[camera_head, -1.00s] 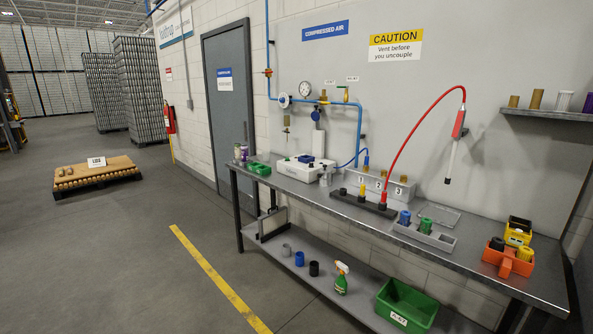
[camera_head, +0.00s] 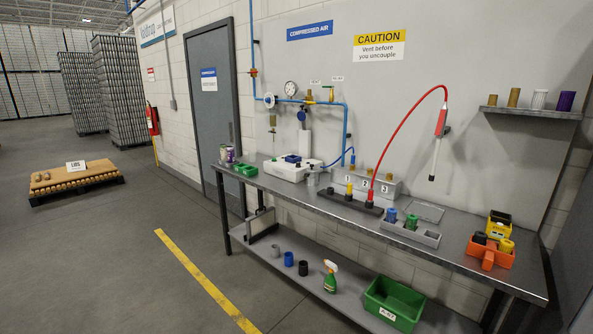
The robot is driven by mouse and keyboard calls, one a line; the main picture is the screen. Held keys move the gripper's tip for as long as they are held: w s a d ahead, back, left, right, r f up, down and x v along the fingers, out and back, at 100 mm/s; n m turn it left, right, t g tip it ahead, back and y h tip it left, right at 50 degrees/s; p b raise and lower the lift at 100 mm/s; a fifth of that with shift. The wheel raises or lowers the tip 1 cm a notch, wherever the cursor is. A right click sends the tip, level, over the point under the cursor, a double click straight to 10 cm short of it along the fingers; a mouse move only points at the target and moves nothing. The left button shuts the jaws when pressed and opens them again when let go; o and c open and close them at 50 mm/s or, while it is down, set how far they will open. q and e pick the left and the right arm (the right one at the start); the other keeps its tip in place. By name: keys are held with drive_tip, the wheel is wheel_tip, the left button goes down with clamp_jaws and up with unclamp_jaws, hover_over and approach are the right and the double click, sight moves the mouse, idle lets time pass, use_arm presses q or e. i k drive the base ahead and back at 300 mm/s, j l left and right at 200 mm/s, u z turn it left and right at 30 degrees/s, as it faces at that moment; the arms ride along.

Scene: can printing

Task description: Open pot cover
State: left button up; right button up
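Neither of my grippers is in view. I cannot make out for sure which thing is the pot with the cover. A small grey metal vessel (camera_head: 311,176) stands on the metal bench (camera_head: 330,205), to the right of a white unit (camera_head: 286,170) with a dark blue part (camera_head: 293,159) on top. The vessel is too small to tell whether a lid is on it.
A green crate (camera_head: 393,299) and a spray bottle (camera_head: 330,277) are on the lower shelf. Floor before the bench (camera_head: 100,260) is clear.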

sight(313, 172)
drive_tip(key=i+l+z, duration=0.35)
drive_tip(key=i, duration=0.55)
drive_tip(key=i+l+z, duration=0.1)
drive_tip(key=i+z, duration=0.25)
drive_tip(key=i, duration=0.6)
